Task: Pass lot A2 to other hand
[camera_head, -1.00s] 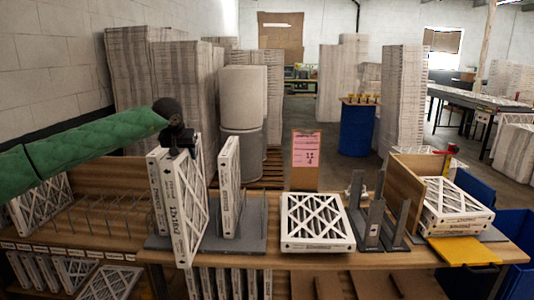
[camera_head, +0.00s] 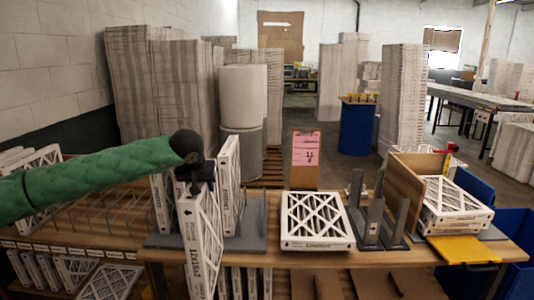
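My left arm comes in from the left in a green sleeve, and its dark gripper (camera_head: 195,180) is shut on the top edge of an upright white boxed filter (camera_head: 202,236). That filter is at the front of the grey rack (camera_head: 255,225), with its lower end below the table's front edge. Two other filters stand in the rack, one partly hidden at left (camera_head: 162,203) and one upright at right (camera_head: 229,180). The lot labels are too small to read surely. My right gripper is not in view.
A filter lies flat on the table (camera_head: 316,221). Right of it stand an empty grey slotted holder (camera_head: 378,222), a wooden panel (camera_head: 405,190), stacked filters (camera_head: 457,207) and a yellow plate (camera_head: 459,249). A pink sign (camera_head: 305,149) stands behind.

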